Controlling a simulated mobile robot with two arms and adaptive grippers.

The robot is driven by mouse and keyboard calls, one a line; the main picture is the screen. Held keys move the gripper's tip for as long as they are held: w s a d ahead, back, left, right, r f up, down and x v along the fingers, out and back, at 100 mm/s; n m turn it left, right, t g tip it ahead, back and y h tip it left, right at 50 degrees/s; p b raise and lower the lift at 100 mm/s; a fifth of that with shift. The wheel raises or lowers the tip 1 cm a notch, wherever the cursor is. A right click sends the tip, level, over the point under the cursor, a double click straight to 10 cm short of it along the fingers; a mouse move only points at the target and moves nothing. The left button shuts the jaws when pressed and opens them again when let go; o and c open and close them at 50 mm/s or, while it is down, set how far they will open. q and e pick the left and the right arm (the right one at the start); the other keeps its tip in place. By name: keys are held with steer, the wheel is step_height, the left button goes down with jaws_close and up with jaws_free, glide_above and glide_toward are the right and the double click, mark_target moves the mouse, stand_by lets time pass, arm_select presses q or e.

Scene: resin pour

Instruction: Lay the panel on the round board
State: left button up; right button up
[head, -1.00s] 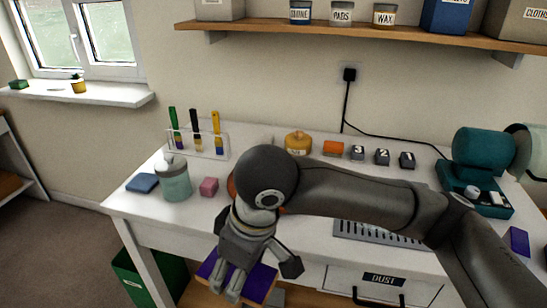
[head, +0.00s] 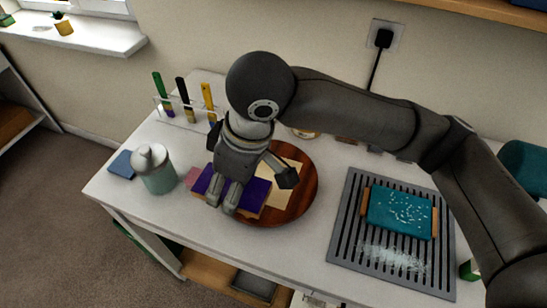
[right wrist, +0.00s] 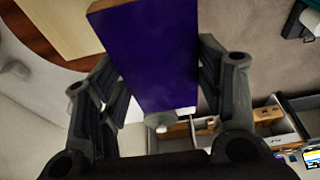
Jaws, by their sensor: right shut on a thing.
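My right gripper (head: 223,196) is shut on a purple-topped panel (head: 252,197) with a wood-coloured edge. It holds the panel over the front left part of the round brown board (head: 304,203); I cannot tell if they touch. A pale flat piece (head: 285,187) lies on the board, partly hidden by my gripper and the panel. In the right wrist view the purple panel (right wrist: 150,55) sits between the two fingers, with the round board (right wrist: 22,40) and the pale piece (right wrist: 55,22) at the upper left. My left gripper is in neither view.
A lidded jar (head: 158,172), a pink block (head: 192,177) and a blue square (head: 122,163) stand left of the board. A brush rack (head: 185,118) is behind. A slotted grille (head: 345,235) at right carries a teal block (head: 400,212) and white dust.

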steer(key=w+d+f+p, duration=0.2)
steer(key=w+d+f, duration=0.2)
steer(key=w, duration=0.4)
glide_above(264, 176)
steer(key=s, duration=0.2)
steer(key=f, duration=0.4)
steer(key=shift+w+d+p, duration=0.2)
steer(key=shift+d+p, duration=0.05)
steer(key=shift+p, duration=0.1)
steer(key=shift+w+d+f, duration=0.1)
steer(key=shift+w+f, duration=0.25)
steer(key=shift+f, duration=0.15)
steer(key=shift+w+d+f+p, duration=0.1)
steer(key=shift+w+f+p, duration=0.05)
steer(key=shift+f, duration=0.8)
steer(key=shift+w+d+f+p, duration=0.1)
steer(key=shift+f+p, duration=0.05)
steer(key=shift+f, duration=0.75)
steer(key=shift+a+f, duration=0.1)
steer(key=shift+f, duration=0.05)
steer(key=o, duration=1.1)
steer(key=b+v, duration=0.1)
steer(key=v, duration=1.1)
